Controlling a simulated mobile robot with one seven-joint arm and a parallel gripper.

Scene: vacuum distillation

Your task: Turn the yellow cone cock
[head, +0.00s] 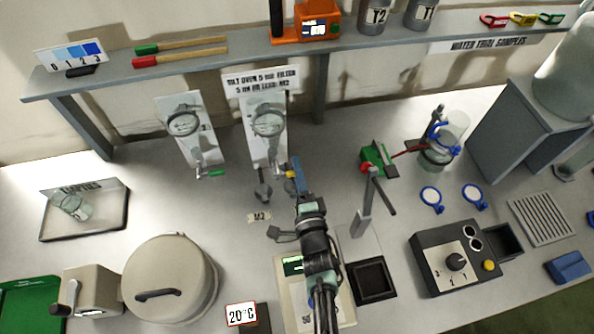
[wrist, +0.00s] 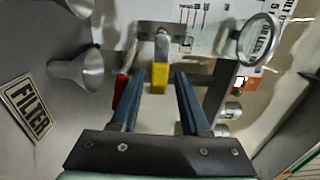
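The yellow cone cock (wrist: 160,77) is a small block-like handle on a grey metal stem, below a bracket on the white panel (wrist: 205,18). In the wrist view my gripper (wrist: 159,82) is open, with one dark blue finger on each side of the handle. Gaps show between the handle and both fingers; I see no contact. In the head view my gripper (head: 296,176) is beside the labelled panel (head: 266,125), and a bit of the yellow handle (head: 291,174) shows at its fingertips. The fingers hide most of the cock there.
A red handle (wrist: 120,92) is left of the left finger. A second panel with a green handle (head: 217,173) is further left. A green-and-red clamp (head: 378,160) stands to the right.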

